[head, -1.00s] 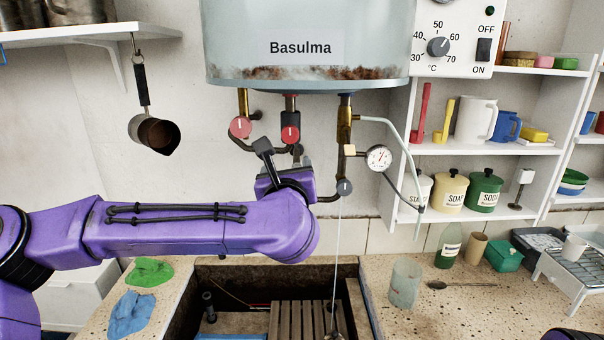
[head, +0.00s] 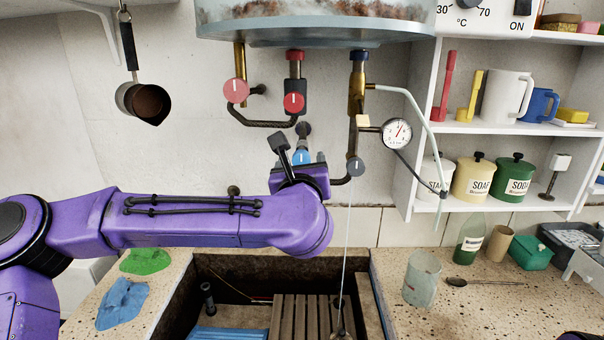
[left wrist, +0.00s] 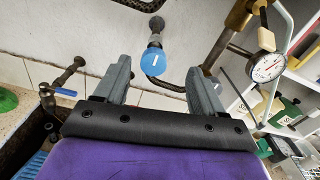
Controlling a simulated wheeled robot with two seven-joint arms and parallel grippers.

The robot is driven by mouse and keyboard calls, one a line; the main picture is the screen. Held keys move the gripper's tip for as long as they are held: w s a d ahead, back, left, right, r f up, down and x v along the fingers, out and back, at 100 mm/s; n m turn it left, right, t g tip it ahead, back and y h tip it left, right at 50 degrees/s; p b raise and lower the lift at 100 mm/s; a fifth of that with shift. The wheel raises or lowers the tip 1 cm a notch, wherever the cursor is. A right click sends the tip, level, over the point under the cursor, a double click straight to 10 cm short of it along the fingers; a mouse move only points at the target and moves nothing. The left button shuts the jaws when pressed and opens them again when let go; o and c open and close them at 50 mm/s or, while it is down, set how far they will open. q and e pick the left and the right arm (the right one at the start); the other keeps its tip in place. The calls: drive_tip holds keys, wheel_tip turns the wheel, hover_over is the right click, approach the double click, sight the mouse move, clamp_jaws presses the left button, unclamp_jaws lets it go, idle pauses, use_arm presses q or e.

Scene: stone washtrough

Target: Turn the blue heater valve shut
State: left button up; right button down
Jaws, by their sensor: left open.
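The blue heater valve (head: 301,157) is a round knob with a white line, low under the heater tank between the pipes. In the head view its lower part is hidden behind my left gripper (head: 300,160). In the left wrist view the blue knob (left wrist: 152,62) shows whole, ahead of and between the two fingers. My left gripper (left wrist: 158,80) is open and empty, with the knob a little beyond its fingertips. I cannot see contact.
Two red knobs (head: 235,90) (head: 293,103) sit on pipes above. A gauge (head: 397,133) and brass pipe (head: 357,95) stand to the right. A cord (head: 346,250) hangs beside the gripper. The stone trough (head: 212,265) lies below. Shelves (head: 480,128) are at the right.

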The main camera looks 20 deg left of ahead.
sight(301, 162)
use_arm(q)
drive_tip(key=p+x, duration=0.1)
drive_tip(key=x, duration=0.2)
drive_tip(key=f+p+x, duration=0.1)
drive_tip(key=x, duration=0.2)
drive_tip(key=f+p+x, duration=0.1)
drive_tip(key=p+x, duration=0.1)
drive_tip(key=x, duration=0.2)
drive_tip(key=shift+a+f, duration=0.1)
drive_tip(key=shift+f, duration=0.15)
drive_tip(key=shift+w, duration=0.2)
use_arm(e)
wheel_tip(301, 162, up, 3)
drive_tip(key=shift+f, duration=0.2)
use_arm(q)
drive_tip(key=shift+c, duration=0.4)
drive_tip(key=shift+f, duration=0.1)
drive_tip(key=c, duration=1)
